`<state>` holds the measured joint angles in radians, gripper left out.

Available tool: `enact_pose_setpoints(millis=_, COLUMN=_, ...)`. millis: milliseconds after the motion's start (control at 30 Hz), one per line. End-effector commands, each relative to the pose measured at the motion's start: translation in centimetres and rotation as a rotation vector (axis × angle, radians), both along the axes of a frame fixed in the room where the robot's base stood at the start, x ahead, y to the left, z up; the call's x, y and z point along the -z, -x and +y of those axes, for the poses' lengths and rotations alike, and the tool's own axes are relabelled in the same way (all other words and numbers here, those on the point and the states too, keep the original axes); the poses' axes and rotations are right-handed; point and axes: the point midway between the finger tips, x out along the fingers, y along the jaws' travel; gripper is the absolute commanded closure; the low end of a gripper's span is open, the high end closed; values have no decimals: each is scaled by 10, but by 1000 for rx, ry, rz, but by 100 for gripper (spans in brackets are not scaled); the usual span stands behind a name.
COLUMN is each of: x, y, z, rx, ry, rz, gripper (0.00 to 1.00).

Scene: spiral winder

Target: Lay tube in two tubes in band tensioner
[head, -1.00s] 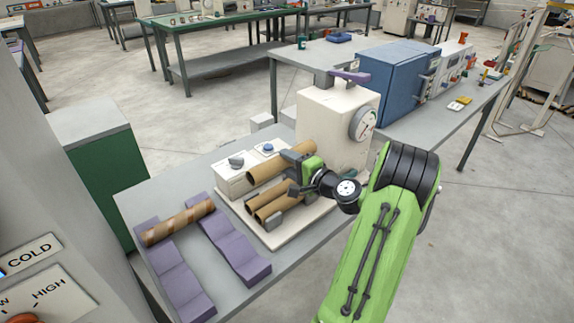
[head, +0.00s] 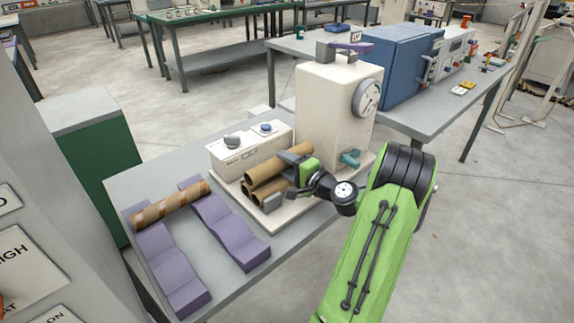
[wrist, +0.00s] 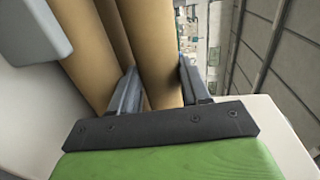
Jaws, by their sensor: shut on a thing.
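My gripper (head: 297,172) is shut on a plain brown tube (head: 279,162) at the band tensioner, a cream machine (head: 335,105) with a round dial. Two similar tubes, one (head: 252,189) behind and one (head: 268,198) in front, lie side by side low on its base plate. The held tube is just above or on them; I cannot tell if it touches. In the wrist view the held tube (wrist: 152,45) runs between both fingers, with the other tubes (wrist: 85,40) close to its left. The gripper hides the tubes' right parts in the head view.
A spiral-striped tube (head: 172,205) lies across two purple stepped supports (head: 235,245) at the left of the bench. A cream box with knobs (head: 250,150) stands behind the tubes. A teal handle (head: 350,159) projects from the machine. A grey block (head: 273,203) stands at the tubes' front.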

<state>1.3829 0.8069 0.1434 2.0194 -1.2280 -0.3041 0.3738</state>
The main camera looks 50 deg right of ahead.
Motion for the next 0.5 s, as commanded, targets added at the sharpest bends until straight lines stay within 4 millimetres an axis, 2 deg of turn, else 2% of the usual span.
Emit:
enact_pose_setpoints(millis=33, x=11, y=1, z=0, rx=0, ry=-5, rz=15, gripper=84)
enact_pose_setpoints(millis=267, x=13, y=2, z=1, rx=0, ry=-10, rz=24, gripper=84)
enact_pose_setpoints(millis=300, x=13, y=2, z=1, rx=-1, ry=-11, rz=24, gripper=51)
enact_pose_setpoints(millis=433, x=15, y=2, z=1, rx=-2, ry=-14, rz=27, gripper=31)
enact_pose_setpoints(millis=500, x=15, y=4, z=1, rx=-1, ry=-15, rz=27, gripper=29)
